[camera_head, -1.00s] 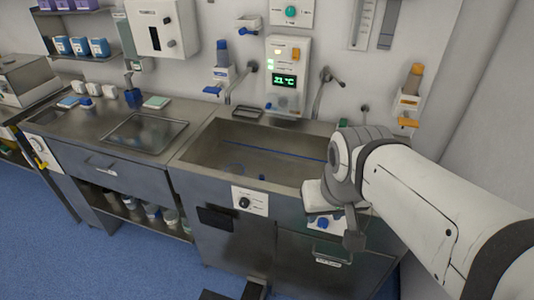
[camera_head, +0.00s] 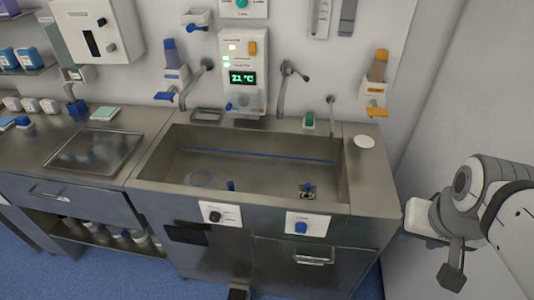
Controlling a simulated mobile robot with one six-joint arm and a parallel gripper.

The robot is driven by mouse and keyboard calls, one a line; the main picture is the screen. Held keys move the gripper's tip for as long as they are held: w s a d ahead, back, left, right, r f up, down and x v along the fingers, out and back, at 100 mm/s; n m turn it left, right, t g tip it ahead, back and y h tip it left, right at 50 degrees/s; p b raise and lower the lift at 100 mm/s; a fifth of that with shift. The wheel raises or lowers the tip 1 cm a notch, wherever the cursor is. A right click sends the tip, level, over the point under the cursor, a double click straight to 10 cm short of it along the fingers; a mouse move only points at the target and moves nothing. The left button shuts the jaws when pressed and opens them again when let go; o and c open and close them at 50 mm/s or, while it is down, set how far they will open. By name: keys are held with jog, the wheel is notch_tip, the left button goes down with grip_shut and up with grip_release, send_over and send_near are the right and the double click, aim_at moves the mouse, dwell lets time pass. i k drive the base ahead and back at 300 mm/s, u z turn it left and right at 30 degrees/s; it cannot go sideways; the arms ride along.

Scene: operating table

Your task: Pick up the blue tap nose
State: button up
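Two small blue pieces lie in the steel sink (camera_head: 345,190). One blue piece (camera_head: 231,185) stands near the front middle, and another blue piece (camera_head: 308,187) sits on a small metal fitting at the right. I cannot tell for sure which is the blue tap nose. My gripper (camera_head: 425,225) is at the right, outside the sink and apart from these pieces. Its fingers are too unclear to tell open from shut.
Two grey taps, a left tap (camera_head: 196,84) and a right tap (camera_head: 284,88), rise behind the sink. A blue-topped dispenser (camera_head: 172,68) and an orange dispenser (camera_head: 377,84) hang on the wall. A counter with a metal tray (camera_head: 94,150) is at the left. A white disc (camera_head: 364,142) lies on the sink's right rim.

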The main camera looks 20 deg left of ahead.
aim_at(230, 185)
jog(key=z, duration=0.3)
jog(key=k, duration=0.55)
jog(key=u, duration=1.5)
jog(key=i, duration=0.95)
jog(key=z, duration=0.1)
